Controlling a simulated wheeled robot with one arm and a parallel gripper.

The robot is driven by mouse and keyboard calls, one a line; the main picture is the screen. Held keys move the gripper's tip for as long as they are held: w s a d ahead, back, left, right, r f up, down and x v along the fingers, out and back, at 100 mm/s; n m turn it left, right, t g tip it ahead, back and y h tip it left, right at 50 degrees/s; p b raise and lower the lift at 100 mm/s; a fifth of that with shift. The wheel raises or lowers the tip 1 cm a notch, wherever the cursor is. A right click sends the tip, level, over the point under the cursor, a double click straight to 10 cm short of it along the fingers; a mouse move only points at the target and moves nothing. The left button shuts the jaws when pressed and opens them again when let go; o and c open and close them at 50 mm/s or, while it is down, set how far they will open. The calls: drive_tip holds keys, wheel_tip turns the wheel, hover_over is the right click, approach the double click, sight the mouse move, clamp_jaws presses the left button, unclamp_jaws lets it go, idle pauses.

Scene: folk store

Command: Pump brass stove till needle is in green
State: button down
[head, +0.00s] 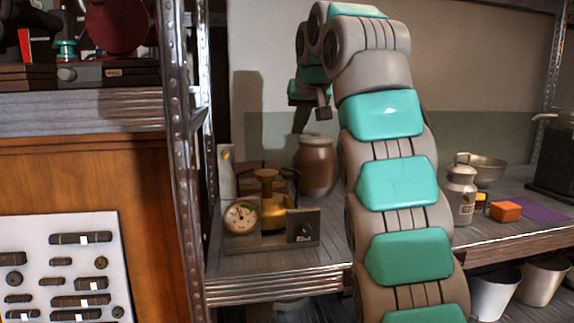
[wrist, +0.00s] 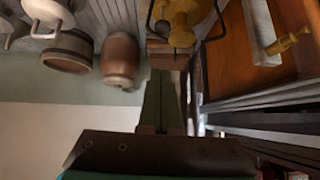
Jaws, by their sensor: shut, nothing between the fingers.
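The brass stove (head: 268,203) stands on the shelf in the head view, on a grey base with a panel and a dark knob (head: 303,231). A round gauge (head: 240,217) with a pale face and a thin needle is at its left front. The needle's exact reading is too small to tell. The stove's brass body (wrist: 180,18) is cut by the top edge of the wrist view. My gripper (head: 300,122) is above and behind the stove, apart from it. In the wrist view my gripper (wrist: 165,75) has its green fingers together, with nothing between them.
A brown jar (head: 316,166) stands behind the stove to the right. A milk can (head: 460,190), a metal bowl (head: 486,171) and an orange block (head: 505,211) are further right. A metal shelf post (head: 183,150) rises at the left.

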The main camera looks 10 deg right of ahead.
drive_tip(key=b, duration=0.1)
hover_over(288, 176)
drive_tip(key=d, duration=0.1)
wheel_tip(288, 176, down, 7)
wheel_tip(288, 176, down, 4)
drive_tip(key=b, duration=0.3)
drive_tip(key=shift+s+a+f, duration=0.1)
drive_tip(key=shift+a, duration=0.05)
wheel_tip(288, 176, down, 5)
drive_tip(key=b, duration=0.4)
drive_tip(key=shift+r, duration=0.2)
